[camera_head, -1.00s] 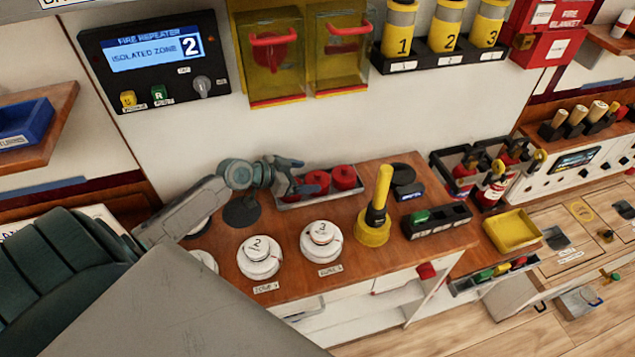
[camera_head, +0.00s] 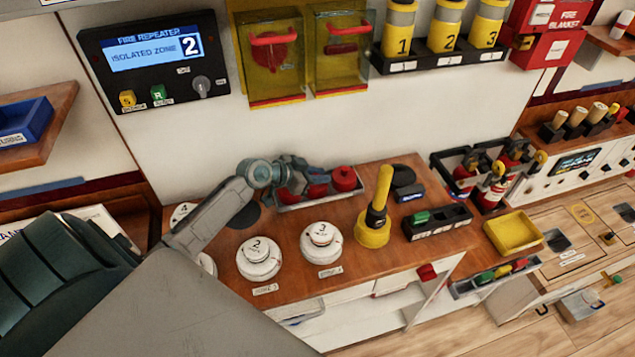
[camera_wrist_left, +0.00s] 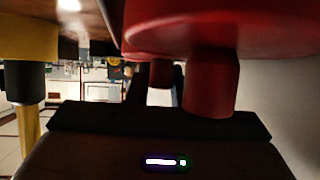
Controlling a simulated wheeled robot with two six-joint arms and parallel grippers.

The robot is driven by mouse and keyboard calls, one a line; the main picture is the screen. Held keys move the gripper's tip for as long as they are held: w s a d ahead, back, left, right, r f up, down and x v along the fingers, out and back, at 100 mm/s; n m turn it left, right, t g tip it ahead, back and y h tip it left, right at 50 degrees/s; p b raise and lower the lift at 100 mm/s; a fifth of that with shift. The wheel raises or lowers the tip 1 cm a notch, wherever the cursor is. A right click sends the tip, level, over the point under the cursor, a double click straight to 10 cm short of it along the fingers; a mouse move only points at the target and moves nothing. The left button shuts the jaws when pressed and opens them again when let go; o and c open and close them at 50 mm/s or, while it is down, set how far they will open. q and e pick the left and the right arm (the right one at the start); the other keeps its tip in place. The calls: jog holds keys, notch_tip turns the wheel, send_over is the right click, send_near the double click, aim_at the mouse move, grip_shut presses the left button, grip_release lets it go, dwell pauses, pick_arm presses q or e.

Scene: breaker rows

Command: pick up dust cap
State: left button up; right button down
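Red dust caps with knobs sit in a grey tray (camera_head: 290,205) at the back of the wooden counter. The rightmost dust cap (camera_head: 344,178) shows clearly; others are partly hidden by my left gripper (camera_head: 318,181), which is low over the tray's left and middle. In the left wrist view a red cap (camera_wrist_left: 210,85) looms large and close at upper right, with a smaller red knob (camera_wrist_left: 160,73) behind it. The dark fingers appear apart with a gap between them; I see nothing clearly held. My right gripper is not in view.
A yellow plunger-like tool (camera_head: 373,230) stands upright right of the tray. White round detectors 2 (camera_head: 259,260) and 3 (camera_head: 321,241) sit in front. A black holder (camera_head: 438,222) and yellow tray (camera_head: 513,232) lie further right. The wall with yellow boxes (camera_head: 270,60) rises behind.

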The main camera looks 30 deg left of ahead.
pick_arm(q)
jog(key=shift+s+f, duration=0.15)
jog(key=shift+f, duration=0.15)
grip_shut()
